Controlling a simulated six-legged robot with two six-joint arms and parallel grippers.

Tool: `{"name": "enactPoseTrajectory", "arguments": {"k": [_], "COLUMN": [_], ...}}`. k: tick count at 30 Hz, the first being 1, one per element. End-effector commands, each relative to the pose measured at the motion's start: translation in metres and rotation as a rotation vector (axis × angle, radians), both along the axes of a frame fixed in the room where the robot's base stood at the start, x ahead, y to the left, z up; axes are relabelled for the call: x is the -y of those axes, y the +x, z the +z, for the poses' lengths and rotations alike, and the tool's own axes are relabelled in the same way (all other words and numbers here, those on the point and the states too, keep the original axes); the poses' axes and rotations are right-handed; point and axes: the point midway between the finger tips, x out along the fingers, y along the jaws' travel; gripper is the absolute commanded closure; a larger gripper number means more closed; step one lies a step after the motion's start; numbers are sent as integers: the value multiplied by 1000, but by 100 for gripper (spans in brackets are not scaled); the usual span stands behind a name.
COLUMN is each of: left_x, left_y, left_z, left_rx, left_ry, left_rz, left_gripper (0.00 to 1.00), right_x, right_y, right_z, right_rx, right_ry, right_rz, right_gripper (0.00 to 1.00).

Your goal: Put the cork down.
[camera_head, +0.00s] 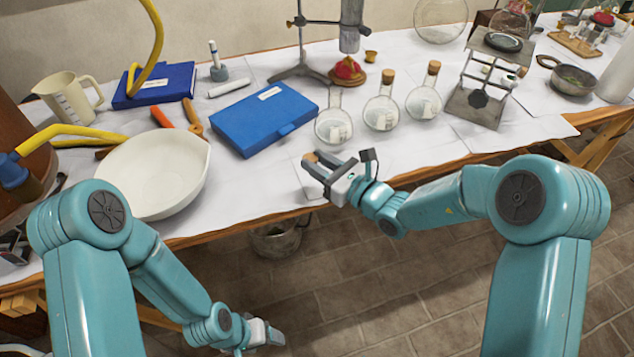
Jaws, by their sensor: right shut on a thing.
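My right gripper (322,169) is over the front edge of the white-covered table, near the middle of the view. It is shut on a small tan cork (310,157), which shows at its fingertips. I cannot tell whether the cork touches the table. A round glass flask with an open neck (334,128) stands just behind the gripper. Two more flasks, a middle one (381,114) and a right one (423,103), stand to its right with corks in their necks. My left gripper (268,335) hangs low in front of the table; its fingers are too small to read.
A white bowl (150,178) and a blue case (264,118) lie left of the flasks. A lab jack (482,95) stands to the right. White-covered table right of my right gripper is mostly clear.

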Motion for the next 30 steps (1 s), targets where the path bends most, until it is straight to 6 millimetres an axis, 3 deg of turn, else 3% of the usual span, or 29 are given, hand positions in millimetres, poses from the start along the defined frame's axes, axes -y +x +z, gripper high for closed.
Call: {"name": "enactPoseTrajectory", "arguments": {"k": [12, 25, 26, 27, 30], "left_x": [0, 0, 0, 0, 0], "left_y": [0, 0, 0, 0, 0], "left_z": [-6, -10, -8, -8, -8], "left_rx": [0, 0, 0, 0, 0], "left_ry": [0, 0, 0, 0, 0], "left_rz": [0, 0, 0, 0, 0], "left_gripper": [31, 31, 31, 31, 31], "right_x": [-2, -2, -2, -2, -2], "right_y": [0, 0, 0, 0, 0], "right_z": [-58, -67, -65, -65, -65], "right_rx": [-1, 1, 1, 1, 1], "right_ry": [0, 0, 0, 0, 0], "right_rz": [1, 1, 1, 1, 1], "right_gripper": [100, 100, 60, 47, 44]}}
